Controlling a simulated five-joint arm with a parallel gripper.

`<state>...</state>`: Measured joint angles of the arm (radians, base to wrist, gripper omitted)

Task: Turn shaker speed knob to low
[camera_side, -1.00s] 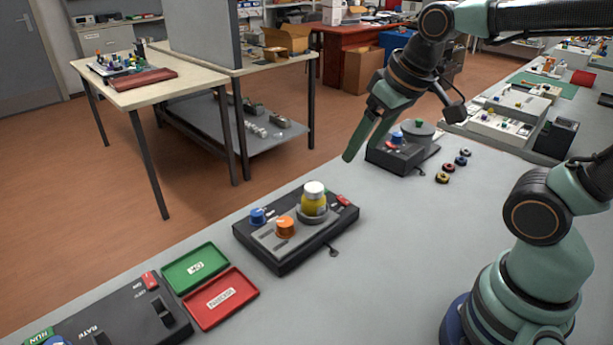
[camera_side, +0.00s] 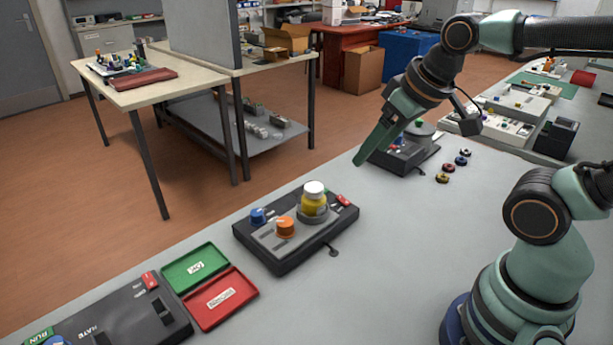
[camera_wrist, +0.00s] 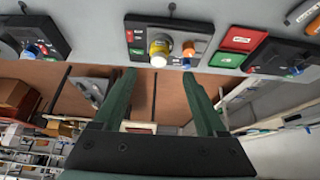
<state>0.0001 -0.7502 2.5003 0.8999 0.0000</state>
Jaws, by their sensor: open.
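The shaker appears to be the dark box with a grey top (camera_side: 265,240) in the middle of the bench. It carries a yellow bottle with a white cap (camera_side: 313,200), an orange knob (camera_side: 285,227) and a blue knob (camera_side: 258,216). I cannot read which knob is marked speed. In the wrist view the box (camera_wrist: 138,40), bottle (camera_wrist: 159,50), orange knob (camera_wrist: 188,49) and blue knob (camera_wrist: 186,63) lie beyond the fingertips. My gripper (camera_side: 358,162) is above the bench, apart from the box, beyond its far right end. It is open and empty (camera_wrist: 160,75).
A second device with a round plate (camera_side: 405,150) stands behind my gripper, with several small rings (camera_side: 448,168) beside it. Green (camera_side: 195,267) and red (camera_side: 222,298) trays and a slider panel (camera_side: 125,318) lie at left. The front bench is clear.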

